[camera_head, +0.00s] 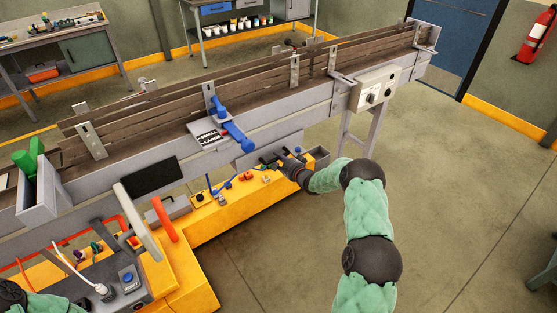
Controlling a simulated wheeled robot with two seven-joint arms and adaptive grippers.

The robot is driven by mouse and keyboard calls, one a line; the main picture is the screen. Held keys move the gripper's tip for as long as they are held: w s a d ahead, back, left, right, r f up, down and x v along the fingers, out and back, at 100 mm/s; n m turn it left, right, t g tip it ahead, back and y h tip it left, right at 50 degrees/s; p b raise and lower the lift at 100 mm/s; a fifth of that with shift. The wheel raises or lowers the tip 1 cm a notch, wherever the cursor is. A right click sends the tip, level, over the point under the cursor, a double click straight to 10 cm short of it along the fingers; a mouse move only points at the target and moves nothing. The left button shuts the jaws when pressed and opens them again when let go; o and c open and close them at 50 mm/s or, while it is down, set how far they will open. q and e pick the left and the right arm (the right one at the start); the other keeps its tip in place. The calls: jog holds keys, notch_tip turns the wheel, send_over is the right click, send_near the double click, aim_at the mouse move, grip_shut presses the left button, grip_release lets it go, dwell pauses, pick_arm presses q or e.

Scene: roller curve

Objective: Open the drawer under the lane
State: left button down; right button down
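The lane (160,110) is a long conveyor with wooden guide rails, running from the lower left to the upper right. Under it, near the middle, is a grey drawer-like box (272,147). My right gripper (272,161) is at the front of this box, its dark fingers small and partly merged with the dark parts behind. I cannot tell whether it is open or shut, or whether it touches a handle. The green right arm comes in from the lower right.
A yellow base (215,232) with small parts on it stands below the lane. A blue lever (232,130) and a grey control box (374,90) are on the lane's near side. A grey console (95,282) is at the lower left.

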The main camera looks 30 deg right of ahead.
jog(key=f+p+v, duration=0.3)
jog(key=v, duration=1.1)
jog(key=shift+s+p, duration=0.3)
jog(key=shift+p, duration=0.05)
jog(key=shift+d, duration=0.1)
jog(key=c, duration=1)
grip_release()
jog(key=shift+c, duration=0.2)
jog(key=v, duration=1.2)
jog(key=shift+d, duration=0.15)
